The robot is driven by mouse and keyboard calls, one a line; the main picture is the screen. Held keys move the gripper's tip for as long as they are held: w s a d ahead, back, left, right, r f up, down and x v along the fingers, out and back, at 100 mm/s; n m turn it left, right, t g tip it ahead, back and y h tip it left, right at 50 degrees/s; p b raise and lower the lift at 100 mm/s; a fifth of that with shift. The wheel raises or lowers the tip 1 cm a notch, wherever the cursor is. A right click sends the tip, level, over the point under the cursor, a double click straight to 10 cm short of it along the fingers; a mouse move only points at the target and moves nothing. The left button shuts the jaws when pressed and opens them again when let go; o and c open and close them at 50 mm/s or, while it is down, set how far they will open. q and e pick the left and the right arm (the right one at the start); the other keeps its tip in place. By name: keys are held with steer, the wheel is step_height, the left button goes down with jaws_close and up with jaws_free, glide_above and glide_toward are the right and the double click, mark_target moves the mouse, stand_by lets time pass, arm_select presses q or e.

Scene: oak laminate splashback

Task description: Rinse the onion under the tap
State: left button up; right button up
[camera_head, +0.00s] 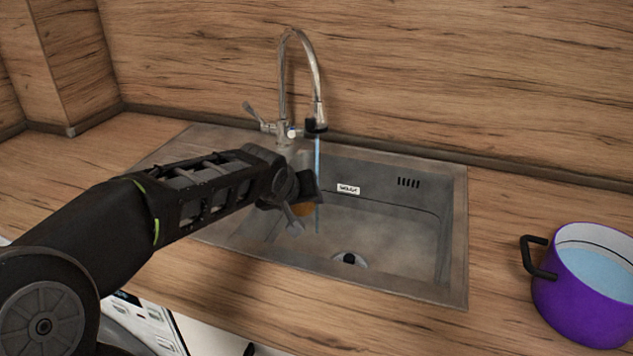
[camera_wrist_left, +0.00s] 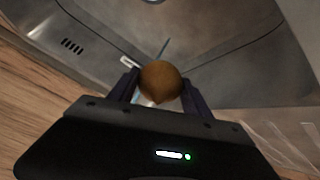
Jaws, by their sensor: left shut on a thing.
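The onion (camera_wrist_left: 160,82) is brown and round. My left gripper (camera_wrist_left: 158,92) is shut on it, with one finger on each side. The gripper is over the left part of the sink basin (camera_head: 390,230). The chrome tap (camera_head: 284,85) stands behind the sink, and a thin blue stream of water (camera_head: 318,165) falls from its spout. The stream passes right beside the fingertips; I cannot tell whether it touches the onion. My right gripper is not in view.
A purple pot (camera_head: 590,295) with a black handle and light-blue contents stands on the wooden counter (camera_head: 500,240) right of the sink. The wooden splashback (camera_head: 450,70) rises behind the tap. The basin's right side is clear.

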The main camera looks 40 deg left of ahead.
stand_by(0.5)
arm_select(q)
steer(key=s+r+p, duration=0.2)
steer(key=s+r, duration=0.2)
steer(key=s, duration=0.1)
steer(key=shift+d, duration=0.25)
stand_by(0.6)
